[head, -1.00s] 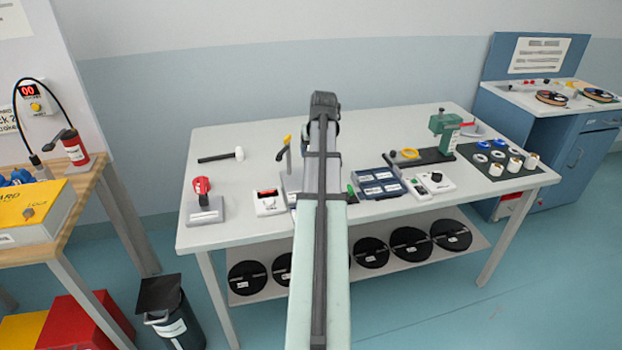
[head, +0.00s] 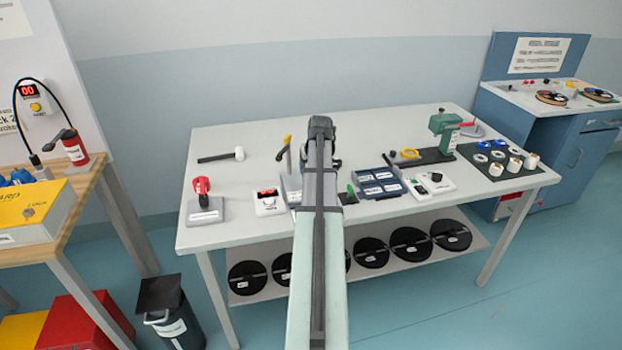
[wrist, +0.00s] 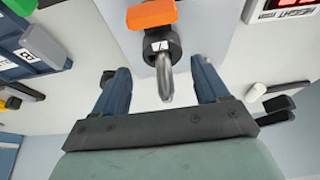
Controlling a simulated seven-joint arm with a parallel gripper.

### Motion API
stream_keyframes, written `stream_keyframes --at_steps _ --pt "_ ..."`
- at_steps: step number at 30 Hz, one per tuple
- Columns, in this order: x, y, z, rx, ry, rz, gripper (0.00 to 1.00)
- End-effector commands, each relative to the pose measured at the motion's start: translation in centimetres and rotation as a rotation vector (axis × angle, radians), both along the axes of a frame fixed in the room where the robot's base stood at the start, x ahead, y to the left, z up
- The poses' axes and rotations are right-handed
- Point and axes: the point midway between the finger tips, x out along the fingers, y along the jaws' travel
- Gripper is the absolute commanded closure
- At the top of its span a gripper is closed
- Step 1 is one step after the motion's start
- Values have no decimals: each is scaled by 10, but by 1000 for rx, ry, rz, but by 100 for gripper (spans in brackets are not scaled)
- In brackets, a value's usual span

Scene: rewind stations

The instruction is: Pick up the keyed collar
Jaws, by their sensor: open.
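A black ring-shaped part with a white label (wrist: 160,44), which looks like the keyed collar, sits around a bare metal spindle (wrist: 165,82) in the wrist view. An orange block (wrist: 151,13) is just beyond it. My gripper (wrist: 160,66) is open, with one dark blue finger on each side of the spindle. The fingertips are near the ring, and no contact shows. In the head view my arm hides the gripper and the ring. A grey stand (head: 291,188) and a lever with a yellow tip (head: 288,140) show just left of my arm.
A display box (head: 268,202) and a red device (head: 203,190) stand left of the stand. A blue tray (head: 402,178) and a green press (head: 444,128) are to the right. A hammer (head: 222,156) lies at the back left; the table around it is clear.

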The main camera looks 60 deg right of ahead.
Motion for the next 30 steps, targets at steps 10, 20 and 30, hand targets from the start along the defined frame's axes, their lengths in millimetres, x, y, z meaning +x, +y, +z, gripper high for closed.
stream_keyframes --at_steps 10,20,30 --pt "7 -11 -38 2 1 0 26" --pt "8 -11 -41 0 0 0 31" --pt "6 -12 -41 -3 3 -2 64"
